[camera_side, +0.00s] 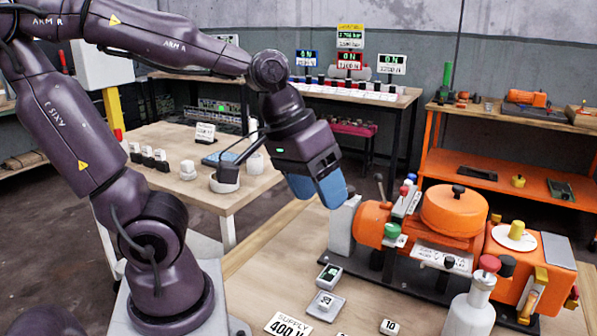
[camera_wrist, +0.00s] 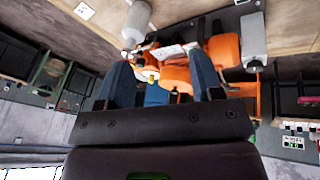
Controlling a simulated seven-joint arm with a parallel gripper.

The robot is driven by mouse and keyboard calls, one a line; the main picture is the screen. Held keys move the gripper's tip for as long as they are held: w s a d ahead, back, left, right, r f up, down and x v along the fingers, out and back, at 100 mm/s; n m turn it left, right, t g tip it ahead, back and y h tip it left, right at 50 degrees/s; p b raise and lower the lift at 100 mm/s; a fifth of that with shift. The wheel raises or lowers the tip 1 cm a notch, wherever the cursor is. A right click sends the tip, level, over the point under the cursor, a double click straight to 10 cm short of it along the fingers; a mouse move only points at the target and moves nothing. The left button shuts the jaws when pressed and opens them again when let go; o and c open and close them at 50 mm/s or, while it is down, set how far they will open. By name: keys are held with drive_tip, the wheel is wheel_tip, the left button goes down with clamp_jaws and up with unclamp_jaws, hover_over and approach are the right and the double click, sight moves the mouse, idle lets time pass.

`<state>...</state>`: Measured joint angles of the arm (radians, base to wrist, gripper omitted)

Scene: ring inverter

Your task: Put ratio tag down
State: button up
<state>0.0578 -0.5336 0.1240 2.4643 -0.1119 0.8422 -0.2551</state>
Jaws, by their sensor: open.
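My gripper (camera_side: 318,190), with blue fingers, hangs above the near wooden table, left of the orange machine. In the wrist view the fingers (camera_wrist: 161,84) stand apart and nothing shows held between them. Small white tags lie on the table: one on a pale block (camera_side: 325,302), marked with a number I cannot read surely, and one marked 10 (camera_side: 389,326) at the front edge. I cannot tell which is the ratio tag. A white tag also shows at the top left of the wrist view (camera_wrist: 84,10). My gripper is well above them and touches none.
The orange machine (camera_side: 455,212) with knobs and levers fills the table's right. A white bottle (camera_side: 470,305) stands in front. A SUPPLY 400 V card (camera_side: 289,325) and a small dark-faced block (camera_side: 329,274) lie left. Bare wood (camera_side: 262,285) shows around them.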

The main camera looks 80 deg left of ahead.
drive_tip(key=s+r+m, duration=0.1)
drive_tip(key=m, duration=0.1)
drive_tip(key=s+r+m+t+y, duration=0.1)
drive_tip(key=m, duration=0.1)
drive_tip(key=shift+s+r, duration=0.4)
idle(1.9)
